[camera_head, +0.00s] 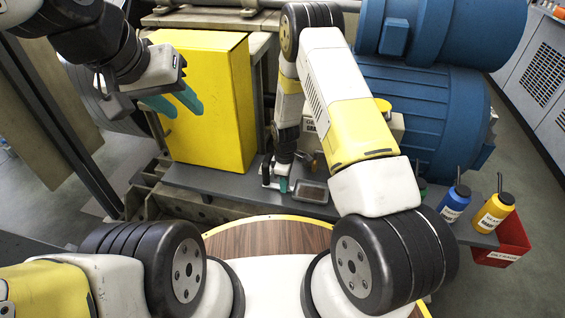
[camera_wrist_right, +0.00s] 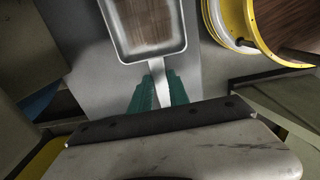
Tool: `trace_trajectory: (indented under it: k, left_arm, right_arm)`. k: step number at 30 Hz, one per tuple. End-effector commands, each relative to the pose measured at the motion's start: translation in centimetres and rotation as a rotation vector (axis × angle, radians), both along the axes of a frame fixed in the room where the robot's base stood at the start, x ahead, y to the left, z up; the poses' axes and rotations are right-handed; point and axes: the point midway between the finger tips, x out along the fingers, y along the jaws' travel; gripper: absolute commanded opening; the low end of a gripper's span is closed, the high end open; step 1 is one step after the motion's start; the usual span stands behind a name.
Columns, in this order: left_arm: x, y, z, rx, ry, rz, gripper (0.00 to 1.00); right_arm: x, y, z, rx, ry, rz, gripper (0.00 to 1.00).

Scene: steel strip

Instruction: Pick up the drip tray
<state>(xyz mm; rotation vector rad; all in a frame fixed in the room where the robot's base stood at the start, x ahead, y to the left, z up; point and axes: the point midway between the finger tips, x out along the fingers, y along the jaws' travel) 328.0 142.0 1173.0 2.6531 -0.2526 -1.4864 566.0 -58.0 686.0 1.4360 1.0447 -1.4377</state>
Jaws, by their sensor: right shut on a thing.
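The drip tray (camera_head: 312,192) is a small grey rectangular metal pan on the grey shelf, in front of my right gripper. In the right wrist view the drip tray (camera_wrist_right: 146,24) shows at the top, with its handle running down between the green fingers. My right gripper (camera_head: 284,185) points down at the shelf and is shut on the tray's handle; it also shows in the right wrist view (camera_wrist_right: 158,92). I cannot tell whether the tray is lifted off the shelf. My left gripper (camera_head: 172,103) is open and empty, beside the yellow box's front face.
A large yellow box (camera_head: 205,105) stands at the left on the grey shelf (camera_head: 225,185). Blue (camera_head: 455,203) and yellow (camera_head: 494,212) bottles stand at the right, by a red bin (camera_head: 508,240). Blue motors (camera_head: 425,110) rise behind. A round wooden top (camera_head: 265,238) is near my base.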

Motion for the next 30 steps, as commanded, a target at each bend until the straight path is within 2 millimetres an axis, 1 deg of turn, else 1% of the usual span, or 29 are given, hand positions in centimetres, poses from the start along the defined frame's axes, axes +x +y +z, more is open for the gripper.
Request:
trace_trajectory:
  k: [1,5,10,12,17,24,27,30]
  left_arm:
    - [0.0,0.0,0.0,0.000,0.000,0.000,0.36]
    - [0.0,0.0,0.0,0.000,0.000,0.000,0.36]
    - [0.0,0.0,0.0,0.000,0.000,0.000,0.36]
    - [0.0,0.0,0.0,0.000,0.000,0.000,0.36]
    - [0.0,0.0,0.0,0.000,0.000,0.000,0.36]
    - [0.0,0.0,0.0,0.000,0.000,0.000,0.36]
    - [0.0,0.0,0.0,0.000,0.000,0.000,0.36]
    - [0.0,0.0,0.0,0.000,0.000,0.000,0.36]
  right_arm:
    - [0.2,0.0,0.8,0.001,-0.004,0.000,0.00]
    - [0.2,0.0,3.0,0.001,-0.006,0.002,0.00]
    - [0.2,0.0,6.2,0.001,-0.006,0.000,0.00]
    - [-1.7,0.6,5.8,-0.001,0.001,0.005,0.00]
    - [-5.2,1.7,5.8,-0.001,0.003,0.005,0.00]
    - [-11.8,3.8,5.8,-0.002,0.002,0.006,0.00]
    - [-14.2,4.6,5.8,-0.002,0.001,0.006,0.00]
    - [-16.0,5.2,5.7,-0.001,-0.001,0.005,0.00]
